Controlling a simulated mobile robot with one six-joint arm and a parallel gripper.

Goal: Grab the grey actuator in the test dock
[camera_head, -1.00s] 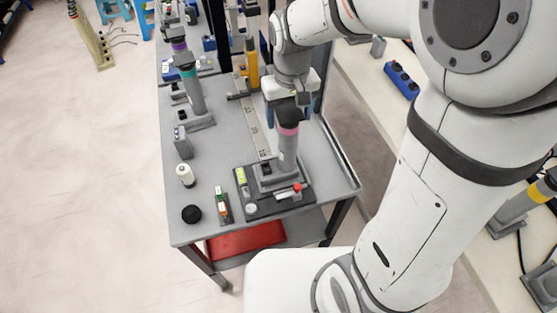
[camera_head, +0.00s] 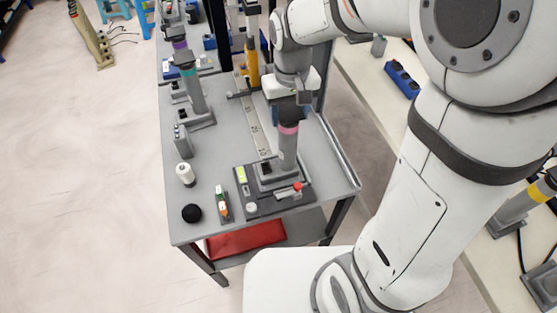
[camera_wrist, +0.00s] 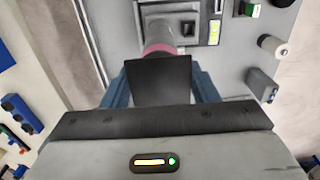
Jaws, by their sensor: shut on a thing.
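The grey actuator (camera_head: 287,150) stands upright in the test dock (camera_head: 280,205), with a pink band (camera_head: 288,128) and a black top part. My gripper (camera_head: 290,100) is over its top, shut on the black end of the actuator. In the wrist view the black top (camera_wrist: 160,80) sits between the two blue fingers, with the pink band just beyond it. The dock carries a red button and a green-yellow label; it is partly seen in the wrist view (camera_wrist: 228,15). The fingertips are mostly hidden in the head view.
A white spool (camera_head: 185,174), a black round puck (camera_head: 191,213) and a small grey box (camera_head: 181,138) stand left of the dock. Another actuator with a teal band (camera_head: 190,85) stands behind. A red tray (camera_head: 245,240) lies on the shelf below.

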